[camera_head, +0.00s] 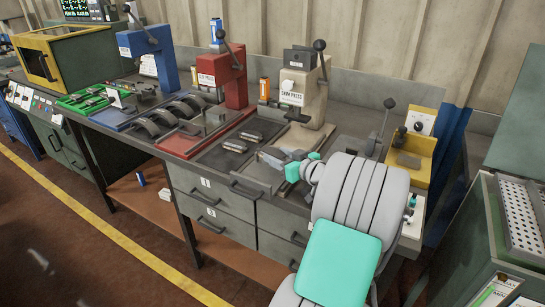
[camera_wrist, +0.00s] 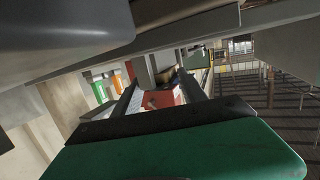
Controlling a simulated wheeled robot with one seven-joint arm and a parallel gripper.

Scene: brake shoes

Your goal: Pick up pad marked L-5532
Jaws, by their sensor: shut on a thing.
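My gripper (camera_head: 268,158) is low over the bench, in front of the beige shoe press, with its fingertips pointing left. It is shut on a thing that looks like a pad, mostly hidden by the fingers. No marking can be read on it. Two small pads (camera_head: 234,145) lie on a dark tray (camera_head: 217,160) just left of the fingertips. Their markings are too small to read. In the wrist view, my green gripper part fills the bottom and the grasped thing cannot be made out clearly.
The beige shoe press (camera_head: 308,95) stands behind my gripper. A red press (camera_head: 226,75) and a blue press (camera_head: 150,50) stand farther left, with curved brake shoes (camera_head: 185,107) before them. A yellow fixture (camera_head: 412,150) is at right. Drawers (camera_head: 215,200) are below the bench edge.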

